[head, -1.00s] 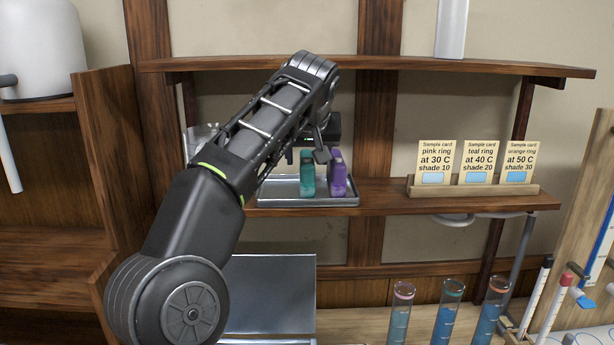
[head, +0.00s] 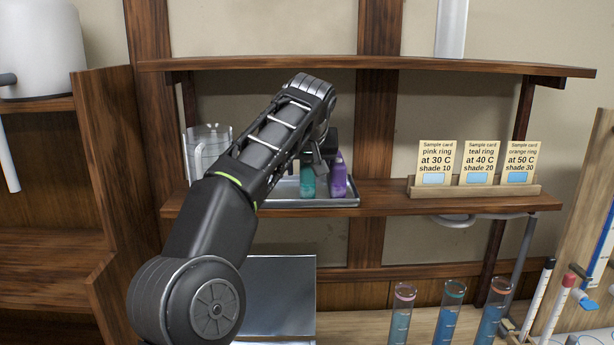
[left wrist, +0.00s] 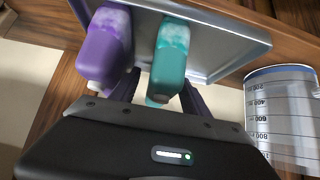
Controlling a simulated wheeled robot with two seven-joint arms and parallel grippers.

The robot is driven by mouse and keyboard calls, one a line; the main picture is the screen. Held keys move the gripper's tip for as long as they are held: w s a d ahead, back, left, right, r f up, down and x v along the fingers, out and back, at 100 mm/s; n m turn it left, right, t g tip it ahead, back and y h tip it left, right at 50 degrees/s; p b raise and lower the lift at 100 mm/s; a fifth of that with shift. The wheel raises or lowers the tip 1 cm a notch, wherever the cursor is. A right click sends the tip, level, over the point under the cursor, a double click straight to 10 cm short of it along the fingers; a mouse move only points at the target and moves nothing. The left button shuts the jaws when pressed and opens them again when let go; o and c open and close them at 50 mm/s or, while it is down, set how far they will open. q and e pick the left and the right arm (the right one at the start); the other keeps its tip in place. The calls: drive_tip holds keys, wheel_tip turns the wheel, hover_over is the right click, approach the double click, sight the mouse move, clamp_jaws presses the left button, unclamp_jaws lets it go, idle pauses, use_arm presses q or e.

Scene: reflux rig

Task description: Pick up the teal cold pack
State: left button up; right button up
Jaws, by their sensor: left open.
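The teal cold pack (head: 307,180) stands in a metal tray on the shelf, partly hidden behind my left gripper in the head view. In the left wrist view the teal pack (left wrist: 170,58), with a frosted white end, lies between the two fingers. My left gripper (head: 318,160) is open; its fingers (left wrist: 160,92) are on either side of the teal pack, and I cannot tell whether they touch it. A purple pack (head: 338,178) stands close beside it; it shows in the left wrist view (left wrist: 104,50) just outside one finger. My right gripper is not in view.
The metal tray (head: 285,203) has a low rim. A clear graduated beaker (head: 203,148) stands left of it on the shelf (head: 385,200). Sample cards (head: 480,160) stand in a wooden holder on the right. An upper shelf (head: 420,64) runs above my gripper.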

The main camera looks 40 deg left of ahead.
use_arm(q)
clamp_jaws()
idle(0.6)
